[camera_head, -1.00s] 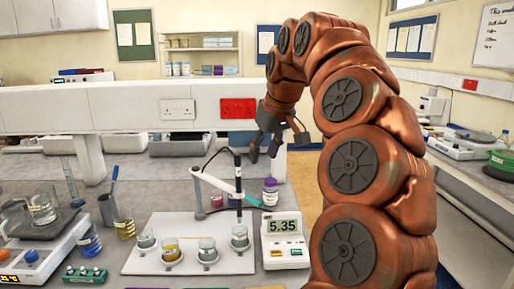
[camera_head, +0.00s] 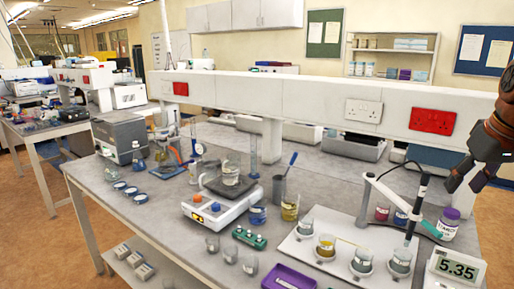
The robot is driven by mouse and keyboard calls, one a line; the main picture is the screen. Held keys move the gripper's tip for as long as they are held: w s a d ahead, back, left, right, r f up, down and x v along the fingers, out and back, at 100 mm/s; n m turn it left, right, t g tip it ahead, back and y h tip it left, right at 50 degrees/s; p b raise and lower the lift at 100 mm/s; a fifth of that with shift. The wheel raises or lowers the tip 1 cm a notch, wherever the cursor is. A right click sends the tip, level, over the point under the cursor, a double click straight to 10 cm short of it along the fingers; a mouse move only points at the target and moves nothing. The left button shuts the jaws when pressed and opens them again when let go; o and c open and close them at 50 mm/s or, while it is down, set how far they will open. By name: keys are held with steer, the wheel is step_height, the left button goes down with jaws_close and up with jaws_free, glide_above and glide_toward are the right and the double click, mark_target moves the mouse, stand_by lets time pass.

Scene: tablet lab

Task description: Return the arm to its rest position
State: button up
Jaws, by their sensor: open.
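My gripper (camera_head: 464,184) is at the right edge of the head view, pointing down with its fingers apart and nothing between them. It is above and a little to the right of a purple-capped bottle (camera_head: 447,225), apart from it as far as I can tell. Only the end of my copper-coloured arm (camera_head: 498,135) shows; the rest is cut off by the frame's right edge.
Near the gripper stand a probe stand (camera_head: 395,200), a white board (camera_head: 308,240) with several small beakers, and a meter (camera_head: 455,268) reading 5.35. Left are a hotplate (camera_head: 212,209) with a beaker and a purple tray (camera_head: 289,279). A white shelf unit (camera_head: 310,95) runs behind.

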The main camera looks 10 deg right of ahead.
steer(key=s+a+f+n+g, duration=0.1)
steer(key=s+a+f+n, duration=0.1)
steer(key=a+f, duration=0.6)
steer(key=s+a+f+n+g, duration=0.15)
steer(key=a+f, duration=0.25)
steer(key=a, duration=0.9)
steer(key=s+a+f+m+g, duration=0.1)
steer(key=s+a+f+g, duration=0.1)
steer(key=s+f, duration=0.6)
steer(key=s+a+f+g, duration=0.1)
steer(key=s+a+f, duration=0.4)
steer(key=s+f, duration=0.2)
steer(key=shift+s+f+m+g+y, duration=0.35)
steer(key=shift+s+y, duration=0.05)
steer(key=shift+s, duration=0.25)
